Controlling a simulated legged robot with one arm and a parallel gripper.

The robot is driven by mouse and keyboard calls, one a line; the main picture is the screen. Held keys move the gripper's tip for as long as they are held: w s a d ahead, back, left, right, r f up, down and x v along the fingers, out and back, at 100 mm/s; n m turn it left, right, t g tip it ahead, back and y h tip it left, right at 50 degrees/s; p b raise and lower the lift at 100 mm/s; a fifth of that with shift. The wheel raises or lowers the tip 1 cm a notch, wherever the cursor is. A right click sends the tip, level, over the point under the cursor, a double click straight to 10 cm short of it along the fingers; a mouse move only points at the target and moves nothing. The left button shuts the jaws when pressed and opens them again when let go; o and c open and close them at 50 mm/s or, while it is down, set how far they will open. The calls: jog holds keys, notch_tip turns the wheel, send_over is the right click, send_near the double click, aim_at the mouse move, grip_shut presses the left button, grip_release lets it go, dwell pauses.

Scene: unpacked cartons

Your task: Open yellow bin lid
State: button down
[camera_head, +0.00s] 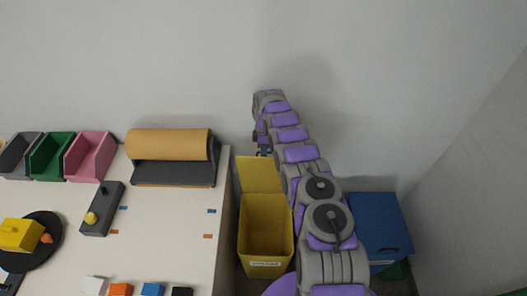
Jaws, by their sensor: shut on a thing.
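The yellow bin (265,232) stands on the floor just right of the table, with a white label on its front. Its inside shows from above. The yellow lid (258,175) is swung up and back at the bin's far side, toward the wall. My arm reaches from the lower right past the bin to the lid. My gripper (263,149) is at the lid's far upper edge, shut on it. The fingertips are small and partly hidden by my wrist.
The white table (170,235) at left bears a brown paper roll (168,143), several small open bins, a grey box (101,209) and a black disc (50,233). A blue-lidded bin (380,224) stands right of my arm. The wall is close behind.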

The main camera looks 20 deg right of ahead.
jog(key=shift+s+f, duration=0.3)
jog(key=shift+f, duration=0.2)
jog(key=shift+s+f, duration=0.25)
jog(key=shift+f, duration=0.2)
jog(key=c, duration=1.5)
grip_release()
jog(key=shift+w+f+g, duration=0.2)
jog(key=shift+g, duration=0.1)
jog(key=shift+o, duration=0.7)
jog(key=shift+w, duration=0.25)
jog(key=shift+o, duration=0.8)
jog(key=shift+w+r, duration=0.1)
jog(key=shift+r, duration=0.05)
jog(key=shift+w+r, duration=0.15)
jog(key=shift+w, duration=0.1)
jog(key=shift+s+a+r, duration=0.1)
jog(key=shift+s+r, duration=0.05)
jog(key=shift+r, duration=0.15)
jog(key=shift+r, duration=0.1)
